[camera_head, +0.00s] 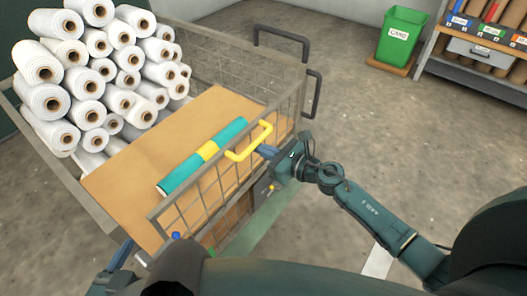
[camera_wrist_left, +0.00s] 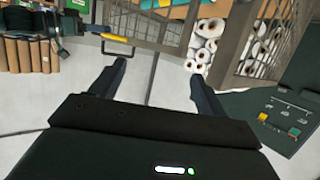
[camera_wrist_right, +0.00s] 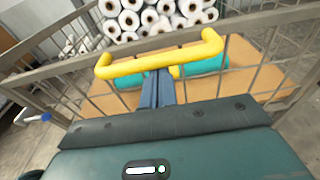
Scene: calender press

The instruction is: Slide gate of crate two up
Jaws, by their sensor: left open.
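A wire-mesh crate (camera_head: 112,218) stands left of centre in the head view; no crate number is readable. Its near mesh side has a yellow handle (camera_head: 248,143), also in the right wrist view (camera_wrist_right: 200,52). My right gripper (camera_head: 264,150) is at this handle. In the right wrist view its fingers (camera_wrist_right: 158,88) are close together, tips at the underside of the handle bar; contact is unclear. My left gripper (camera_head: 120,254) is low at the left, by the crate's near corner. In the left wrist view its fingers (camera_wrist_left: 158,82) are apart and empty.
White rolls (camera_head: 120,75) are stacked in the crate, beside a brown board (camera_head: 215,112) and a teal roll with a yellow band (camera_head: 178,175). A green bin (camera_head: 400,38) and shelf (camera_head: 480,70) stand at the back right. The floor (camera_head: 370,125) between is clear.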

